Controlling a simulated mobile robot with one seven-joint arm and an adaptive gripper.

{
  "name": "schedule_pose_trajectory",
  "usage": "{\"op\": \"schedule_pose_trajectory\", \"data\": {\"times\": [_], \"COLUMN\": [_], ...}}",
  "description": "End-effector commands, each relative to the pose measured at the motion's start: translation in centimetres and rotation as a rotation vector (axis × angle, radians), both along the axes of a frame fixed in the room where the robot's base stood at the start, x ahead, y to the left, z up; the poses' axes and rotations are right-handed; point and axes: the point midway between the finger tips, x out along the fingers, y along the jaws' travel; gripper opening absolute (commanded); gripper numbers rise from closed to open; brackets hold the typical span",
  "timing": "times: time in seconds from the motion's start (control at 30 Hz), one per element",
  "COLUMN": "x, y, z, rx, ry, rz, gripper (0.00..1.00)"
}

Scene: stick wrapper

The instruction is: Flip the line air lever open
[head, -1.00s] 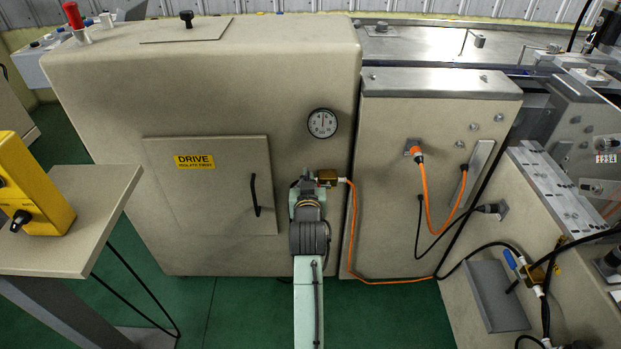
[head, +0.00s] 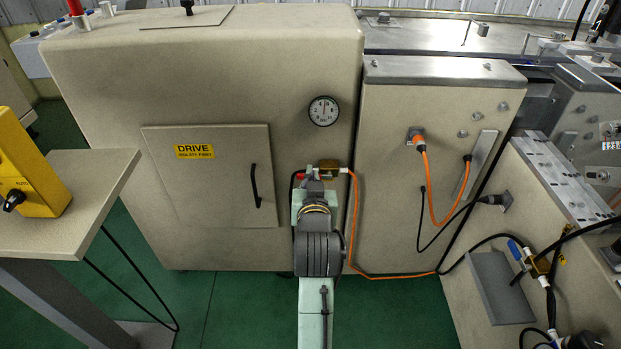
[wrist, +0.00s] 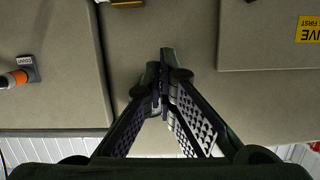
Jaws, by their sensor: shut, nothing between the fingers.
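A brass valve (head: 328,165) sits on the front of the beige cabinet below the round gauge, with an orange hose on its right. A small red part (head: 311,170) shows at its left, perhaps the lever; my arm hides much of this spot, so its position is unclear. My gripper (head: 314,176) is in front of and just below the valve, seen from behind. In the wrist view my gripper (wrist: 160,65) has its fingers shut together and empty, before the bare cabinet face. A brass fitting (wrist: 127,3) shows at the top edge, apart from the fingertips. Contact with the valve cannot be seen.
A second brass valve with a blue handle (head: 515,250) stands at the lower right among black hoses. The DRIVE door (head: 215,185) with a black handle is left of my arm. Orange and black cables hang at right. A yellow box (head: 28,170) stands on a left ledge.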

Motion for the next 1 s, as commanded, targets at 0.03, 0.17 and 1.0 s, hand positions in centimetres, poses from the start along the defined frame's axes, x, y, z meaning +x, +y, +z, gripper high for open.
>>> {"op": "schedule_pose_trajectory", "data": {"times": [0.03, 0.17, 1.0], "x": [0.3, 1.7, 9.6], "y": [0.0, 0.0, 0.4], "z": [0.1, -0.1, -6.3], "rx": [0.002, 0.002, 0.001], "ry": [0.000, 0.002, 0.001], "rz": [0.000, 0.001, 0.000], "gripper": [0.00, 0.00, 0.00]}}
